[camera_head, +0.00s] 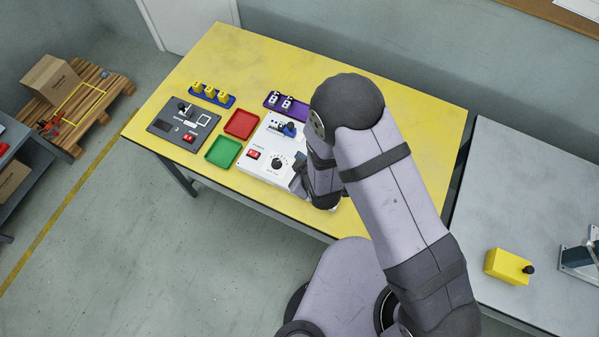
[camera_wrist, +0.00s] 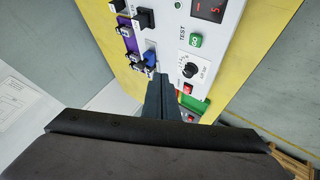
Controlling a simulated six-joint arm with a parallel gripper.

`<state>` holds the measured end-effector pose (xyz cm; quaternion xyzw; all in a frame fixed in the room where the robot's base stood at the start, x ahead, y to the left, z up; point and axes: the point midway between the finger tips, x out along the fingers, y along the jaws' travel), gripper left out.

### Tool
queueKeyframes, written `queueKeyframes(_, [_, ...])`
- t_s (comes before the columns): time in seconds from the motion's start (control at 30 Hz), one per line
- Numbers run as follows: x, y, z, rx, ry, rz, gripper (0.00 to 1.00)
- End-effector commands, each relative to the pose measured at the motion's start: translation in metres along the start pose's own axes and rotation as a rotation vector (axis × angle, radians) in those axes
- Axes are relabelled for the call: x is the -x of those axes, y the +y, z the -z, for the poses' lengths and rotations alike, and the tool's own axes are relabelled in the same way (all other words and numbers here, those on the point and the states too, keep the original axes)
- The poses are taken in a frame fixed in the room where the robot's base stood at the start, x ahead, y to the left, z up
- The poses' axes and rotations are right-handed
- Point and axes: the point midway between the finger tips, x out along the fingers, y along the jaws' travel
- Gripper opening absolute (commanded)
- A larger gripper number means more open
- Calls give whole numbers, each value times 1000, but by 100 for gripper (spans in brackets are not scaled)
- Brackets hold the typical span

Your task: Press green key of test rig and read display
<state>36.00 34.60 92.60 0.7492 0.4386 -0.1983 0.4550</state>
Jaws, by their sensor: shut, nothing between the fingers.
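The white test rig (camera_head: 265,140) lies on the yellow table, its right part hidden behind my arm in the head view. In the wrist view, the green key (camera_wrist: 195,41), marked GO, sits on the white panel below the dark display (camera_wrist: 208,10). The display shows red characters, but it is cut off by the top edge and I cannot read it fully. A black knob (camera_wrist: 190,70) and a red switch (camera_wrist: 187,88) are nearer. My gripper (camera_wrist: 160,82) is shut and empty, over the near part of the panel, apart from the green key.
A blue part (camera_wrist: 150,58) stands close to my fingertips. Red (camera_head: 241,124) and green (camera_head: 223,151) trays and a dark grey panel (camera_head: 183,130) lie to the left. A purple holder (camera_head: 272,103) is behind the rig. The table's back right is clear.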

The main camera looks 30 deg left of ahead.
Motion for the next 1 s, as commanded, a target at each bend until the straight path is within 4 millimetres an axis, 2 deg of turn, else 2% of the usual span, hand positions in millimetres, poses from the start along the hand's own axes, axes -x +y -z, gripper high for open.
queueKeyframes(0.7, [-51,-38,-38,-1,0,1,0])
queueKeyframes(1.0, [-60,-44,-44,-1,0,0,0])
